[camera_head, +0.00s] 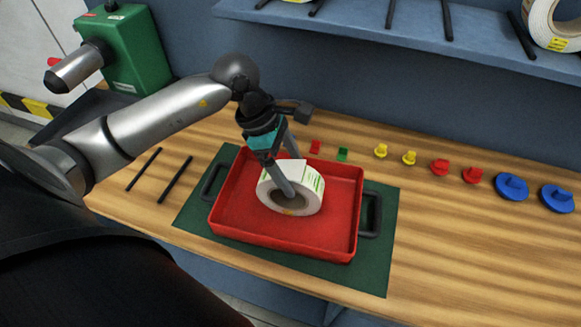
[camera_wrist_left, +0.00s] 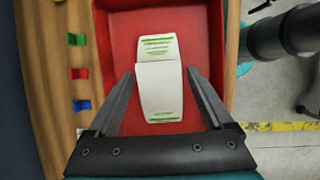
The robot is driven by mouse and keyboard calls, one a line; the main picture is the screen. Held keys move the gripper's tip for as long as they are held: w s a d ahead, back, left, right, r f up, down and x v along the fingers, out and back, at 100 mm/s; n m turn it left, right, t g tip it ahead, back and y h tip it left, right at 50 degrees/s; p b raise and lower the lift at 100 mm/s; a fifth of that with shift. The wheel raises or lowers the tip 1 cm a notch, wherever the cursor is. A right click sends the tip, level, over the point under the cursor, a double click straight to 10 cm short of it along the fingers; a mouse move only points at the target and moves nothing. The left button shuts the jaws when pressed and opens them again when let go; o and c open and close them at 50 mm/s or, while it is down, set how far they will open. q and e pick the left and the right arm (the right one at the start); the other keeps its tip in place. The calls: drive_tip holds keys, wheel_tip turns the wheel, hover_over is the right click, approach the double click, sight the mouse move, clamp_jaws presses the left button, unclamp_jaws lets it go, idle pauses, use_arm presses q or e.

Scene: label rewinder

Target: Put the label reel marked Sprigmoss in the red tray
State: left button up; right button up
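A white label reel (camera_head: 297,186) with green print stands on edge inside the red tray (camera_head: 338,240). Its round face with the core hole is toward the head camera. The name on it is too small to read. In the left wrist view the reel (camera_wrist_left: 160,85) shows edge-on. My left gripper (camera_head: 288,172) reaches down into the tray with one finger on each side of the reel. In the left wrist view its fingers (camera_wrist_left: 162,76) are apart, with narrow strips of red between them and the reel. My right gripper is not in view.
The tray, with black handles, sits on a green mat (camera_head: 379,275) on the wooden bench. Small red, green and yellow pieces and blue discs (camera_head: 512,186) line the back. Two black rods (camera_head: 175,180) lie left. Another reel (camera_head: 548,25) stands on the upper shelf.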

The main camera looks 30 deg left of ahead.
use_arm(q)
drive_tip(key=shift+o, duration=0.8)
drive_tip(key=shift+s+f, duration=0.1)
drive_tip(key=v, duration=1.5)
drive_tip(key=shift+r, duration=0.2)
